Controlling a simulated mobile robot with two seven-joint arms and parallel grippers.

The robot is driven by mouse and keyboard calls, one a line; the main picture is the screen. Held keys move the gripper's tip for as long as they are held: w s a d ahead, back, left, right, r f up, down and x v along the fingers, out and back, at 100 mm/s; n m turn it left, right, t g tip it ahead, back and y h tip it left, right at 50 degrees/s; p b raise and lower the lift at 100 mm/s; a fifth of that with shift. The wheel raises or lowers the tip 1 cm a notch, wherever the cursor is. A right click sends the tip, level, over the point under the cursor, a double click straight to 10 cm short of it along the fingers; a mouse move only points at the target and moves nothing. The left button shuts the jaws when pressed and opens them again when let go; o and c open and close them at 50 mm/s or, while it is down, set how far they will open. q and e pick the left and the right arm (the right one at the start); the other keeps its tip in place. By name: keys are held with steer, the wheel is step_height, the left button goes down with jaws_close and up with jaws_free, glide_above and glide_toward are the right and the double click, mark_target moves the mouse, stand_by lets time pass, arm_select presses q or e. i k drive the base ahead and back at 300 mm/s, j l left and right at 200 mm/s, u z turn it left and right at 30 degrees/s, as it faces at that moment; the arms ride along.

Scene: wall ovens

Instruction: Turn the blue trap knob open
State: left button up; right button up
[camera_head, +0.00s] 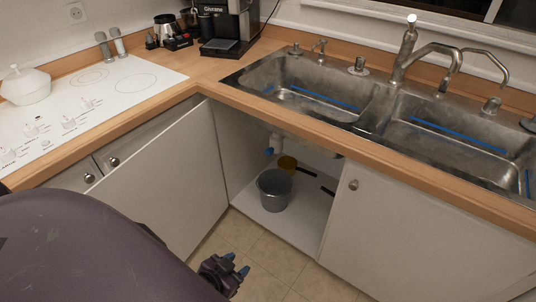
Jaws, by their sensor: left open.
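The blue trap knob (269,151) shows small inside the open cabinet under the sink. It sits at the lower left of a white drain pipe (276,142). How far it is turned is too small to tell. My left gripper (238,268), dark with blue fingertips, is low over the floor in front of the cabinet. It is open, and no object shows between its fingers. It is apart from the knob, below it and slightly left in the picture. My right gripper is not in view.
A white panel (165,180) borders the opening on the left, and a closed white door (400,235) on the right. The wooden counter (225,92) overhangs above.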

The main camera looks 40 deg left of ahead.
mark_target(269, 152)
steer(key=j+u, duration=0.1)
steer(key=u, duration=0.3)
steer(key=j+u, duration=0.1)
steer(key=u, duration=0.3)
steer(key=i+u, duration=0.1)
steer(key=u, duration=0.35)
steer(key=j+u, duration=0.1)
steer(key=u, duration=0.3)
steer(key=i+j, duration=0.55)
steer(key=i, duration=0.2)
